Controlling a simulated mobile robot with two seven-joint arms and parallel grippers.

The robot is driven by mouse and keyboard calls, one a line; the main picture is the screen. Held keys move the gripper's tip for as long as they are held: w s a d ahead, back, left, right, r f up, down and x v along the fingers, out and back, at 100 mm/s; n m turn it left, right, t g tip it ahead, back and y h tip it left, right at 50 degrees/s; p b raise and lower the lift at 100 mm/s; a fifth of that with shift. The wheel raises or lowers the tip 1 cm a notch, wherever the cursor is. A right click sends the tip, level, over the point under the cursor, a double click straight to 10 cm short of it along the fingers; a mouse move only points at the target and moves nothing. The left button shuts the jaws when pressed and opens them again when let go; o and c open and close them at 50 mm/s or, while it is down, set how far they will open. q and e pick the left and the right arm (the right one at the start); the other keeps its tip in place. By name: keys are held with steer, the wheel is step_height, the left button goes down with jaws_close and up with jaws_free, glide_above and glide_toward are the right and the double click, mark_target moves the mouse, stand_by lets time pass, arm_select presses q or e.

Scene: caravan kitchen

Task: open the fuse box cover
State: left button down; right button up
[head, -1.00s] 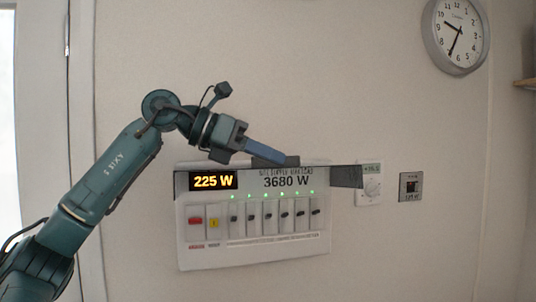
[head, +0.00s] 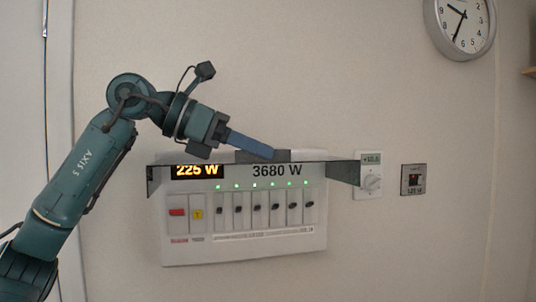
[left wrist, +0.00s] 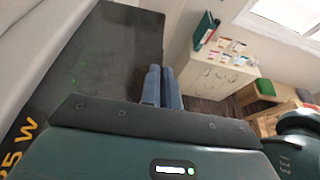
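The fuse box (head: 245,238) is on the wall with its switches and "225 W" display in plain view. Its dark cover (head: 345,172) stands out from the box's top, seen almost edge-on, with a short flap at each end. My left gripper (head: 270,153) is at the grey tab (head: 283,156) on the cover's edge, its blue fingers seeming to touch it. In the left wrist view the fingers (left wrist: 162,82) are close together beside the dark cover panel (left wrist: 105,45), with nothing visible between them. My right gripper is out of view.
A thermostat (head: 370,183) and a small wall plate (head: 413,179) are to the right of the box. A clock (head: 461,22) hangs at the upper right. The left wrist view shows a white cabinet (left wrist: 212,75) and a bench. The wall below the box is clear.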

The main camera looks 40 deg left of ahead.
arm_select(q)
steer(key=f, duration=0.1)
steer(key=f+m, duration=0.1)
steer(key=d+b, duration=0.1)
steer(key=shift+s+f+t+y, duration=0.4)
steer(key=c, duration=1.6)
jaws_free()
steer(key=shift+r, duration=0.1)
steer(key=shift+c, duration=0.2)
steer(key=shift+a, duration=0.15)
steer(key=v, duration=1.3)
steer(key=shift+s, duration=0.1)
